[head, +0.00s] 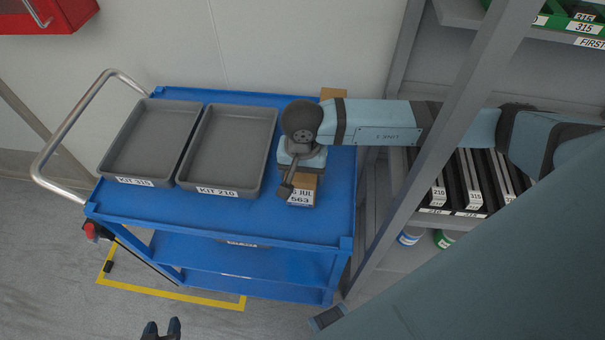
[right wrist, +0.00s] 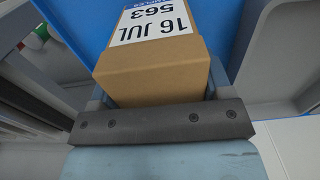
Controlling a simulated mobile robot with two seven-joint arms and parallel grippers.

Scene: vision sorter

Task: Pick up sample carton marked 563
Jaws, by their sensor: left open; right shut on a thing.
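The sample carton marked 563 (head: 305,183) is a brown box with a white label reading "JUL 563", at the right side of the blue cart's top. My right gripper (head: 299,182) is over it and shut on it. In the right wrist view the carton (right wrist: 155,72) fills the space between the fingers, with its "16 JUL 563" label at the top of the picture. I cannot tell whether it touches the cart top. My left gripper (head: 161,329) is open and empty at the bottom edge of the head view, away from the cart.
The blue cart (head: 270,230) holds two empty grey trays, KIT 315 (head: 122,178) and KIT 210 (head: 232,190). Another brown carton (head: 334,93) is partly hidden behind my right arm. A grey shelf post (head: 440,120) and rack stand close on the right.

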